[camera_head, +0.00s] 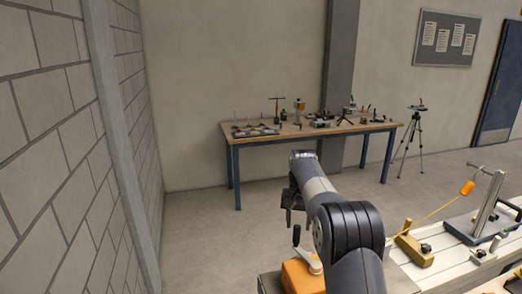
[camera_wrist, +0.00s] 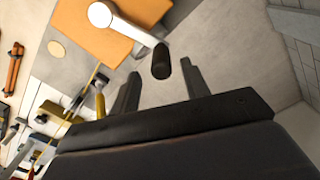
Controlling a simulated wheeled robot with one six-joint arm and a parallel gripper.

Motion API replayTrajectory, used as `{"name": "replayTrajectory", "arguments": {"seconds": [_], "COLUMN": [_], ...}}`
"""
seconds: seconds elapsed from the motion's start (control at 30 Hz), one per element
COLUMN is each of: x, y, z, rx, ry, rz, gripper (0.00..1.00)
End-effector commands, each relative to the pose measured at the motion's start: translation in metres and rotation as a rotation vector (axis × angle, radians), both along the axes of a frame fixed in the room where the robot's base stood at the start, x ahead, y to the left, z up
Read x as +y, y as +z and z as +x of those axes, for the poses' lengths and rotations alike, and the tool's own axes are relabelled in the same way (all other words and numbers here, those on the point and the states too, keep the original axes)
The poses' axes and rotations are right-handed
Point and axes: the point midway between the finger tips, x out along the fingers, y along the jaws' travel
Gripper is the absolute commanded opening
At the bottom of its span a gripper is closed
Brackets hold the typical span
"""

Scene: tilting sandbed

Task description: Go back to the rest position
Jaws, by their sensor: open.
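My gripper (camera_wrist: 157,90) is open in the wrist view, its two dark fingers apart. A black knob (camera_wrist: 161,62) on the end of a white crank lever (camera_wrist: 118,22) shows between and beyond the fingers. I cannot tell how far it is from them. The lever is mounted on an orange block (camera_wrist: 85,30). In the head view my arm reaches forward, with my gripper (camera_head: 289,205) at its far end, left of the arm. The lever (camera_head: 307,260) with its upright black knob and the orange block (camera_head: 302,277) are just below it. The arm hides part of the block.
A pale bench (camera_head: 455,252) with a metal post, yellow block (camera_head: 413,249) and orange weight (camera_head: 467,188) lies to the right. A wooden table (camera_head: 300,133) with tools stands at the back wall, a tripod (camera_head: 414,133) beside it. The floor at left is clear.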

Motion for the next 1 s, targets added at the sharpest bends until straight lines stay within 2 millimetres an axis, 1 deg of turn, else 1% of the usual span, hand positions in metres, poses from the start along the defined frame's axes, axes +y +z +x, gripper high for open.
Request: {"name": "replayTrajectory", "arguments": {"seconds": [0.03, 0.2, 0.33, 0.37, 0.4, 0.5, 0.7, 1.0], "x": [0.0, 0.001, 0.001, 0.005, 0.01, 0.016, 0.011, 0.011], "y": [-0.01, -0.044, -0.068, -0.07, -0.071, -0.07, -0.067, -0.066], "z": [-0.001, -0.001, -0.001, -0.003, -0.005, -0.01, -0.012, -0.013], "rx": [0.005, 0.005, 0.006, 0.001, -0.001, 0.001, 0.001, 0.001], "ry": [0.0, 0.0, 0.001, 0.003, 0.008, 0.065, 0.11, 0.116], "rz": [0.0, 0.0, 0.001, 0.001, 0.001, 0.001, 0.001, 0.001], "gripper": [0.44, 0.44, 0.44, 0.44, 0.44, 0.44, 0.44, 0.44]}}
